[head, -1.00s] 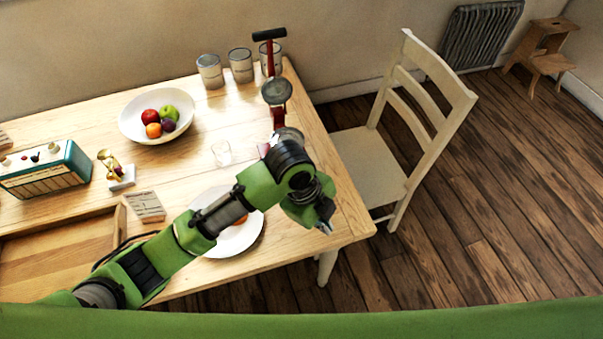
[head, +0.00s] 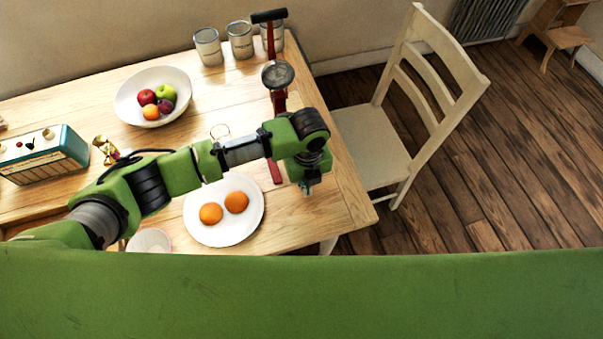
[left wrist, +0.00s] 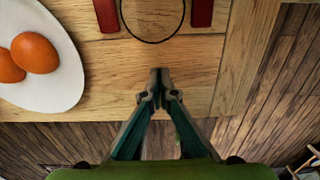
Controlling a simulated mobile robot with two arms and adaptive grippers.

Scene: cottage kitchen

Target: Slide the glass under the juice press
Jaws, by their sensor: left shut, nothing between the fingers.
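The red juice press (head: 278,75) stands near the table's right end, with a dark handle on top and a grey round head. My arm covers part of its lower frame. My left gripper (head: 308,187) is shut and empty, in front of the press and to its right. In the left wrist view its fingertips (left wrist: 160,73) meet over bare wood, short of the red press feet (left wrist: 202,12) and a thin dark ring between them.
A white plate (head: 224,235) with two oranges lies left of the gripper. A fruit bowl (head: 128,108), cans (head: 208,47) and a teal radio (head: 45,160) stand farther back or left. A chair (head: 375,150) stands beyond the table's right edge.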

